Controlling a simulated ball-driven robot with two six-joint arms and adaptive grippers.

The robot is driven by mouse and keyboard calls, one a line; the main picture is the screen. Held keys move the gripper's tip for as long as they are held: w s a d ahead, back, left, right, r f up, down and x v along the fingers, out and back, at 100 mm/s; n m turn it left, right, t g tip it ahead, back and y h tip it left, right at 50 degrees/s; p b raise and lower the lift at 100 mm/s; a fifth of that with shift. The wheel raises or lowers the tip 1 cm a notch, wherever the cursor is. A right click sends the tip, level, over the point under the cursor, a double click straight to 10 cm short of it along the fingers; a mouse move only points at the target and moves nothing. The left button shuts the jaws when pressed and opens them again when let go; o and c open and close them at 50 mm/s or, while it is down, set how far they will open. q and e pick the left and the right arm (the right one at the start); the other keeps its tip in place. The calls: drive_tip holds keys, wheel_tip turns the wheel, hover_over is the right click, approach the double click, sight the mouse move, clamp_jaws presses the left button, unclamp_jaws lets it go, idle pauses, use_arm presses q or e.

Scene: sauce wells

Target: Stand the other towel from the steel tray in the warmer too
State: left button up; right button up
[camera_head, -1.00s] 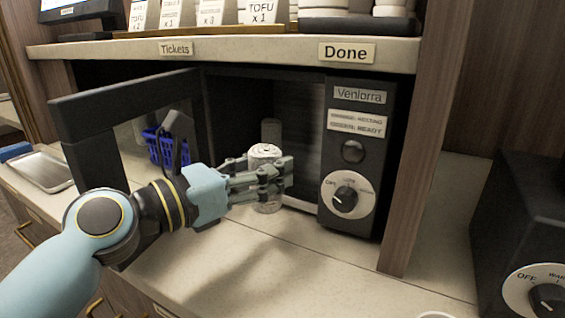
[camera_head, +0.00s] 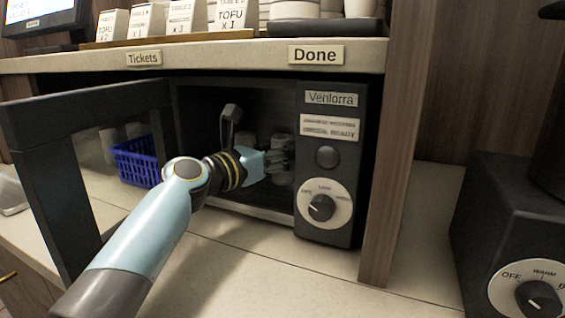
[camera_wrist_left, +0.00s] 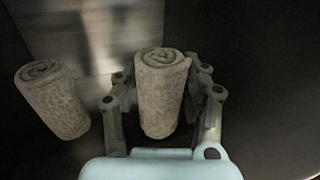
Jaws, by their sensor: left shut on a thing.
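My left gripper (camera_head: 275,160) is inside the warmer (camera_head: 327,223), reaching in through its open front. It is shut on a rolled, pale towel, which stands upright between the fingers in the left wrist view (camera_wrist_left: 161,95). The held towel also shows past the fingers in the head view (camera_head: 281,178). I cannot tell if its base touches the warmer floor. A second rolled towel (camera_wrist_left: 52,100) stands apart, left of the held one, and is partly hidden behind my arm in the head view. The steel tray (camera_head: 10,198) shows only partly at the left edge. My right gripper is not in view.
The warmer door (camera_head: 45,190) is swung open to the left. A blue basket (camera_head: 138,168) sits behind it. The control panel and dial (camera_head: 322,206) bound the opening on the right, and a shelf (camera_head: 220,58) runs above. The counter in front is clear.

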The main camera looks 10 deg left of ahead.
sight(275, 160)
use_arm(q)
drive_tip(key=shift+f, duration=0.75)
drive_tip(key=shift+f, duration=0.15)
drive_tip(key=o, duration=1.2)
drive_tip(key=shift+c, duration=0.2)
drive_tip(key=v, duration=0.7)
drive_tip(key=shift+s+a+p, duration=0.2)
drive_tip(key=shift+p, duration=0.2)
drive_tip(key=shift+r, duration=0.2)
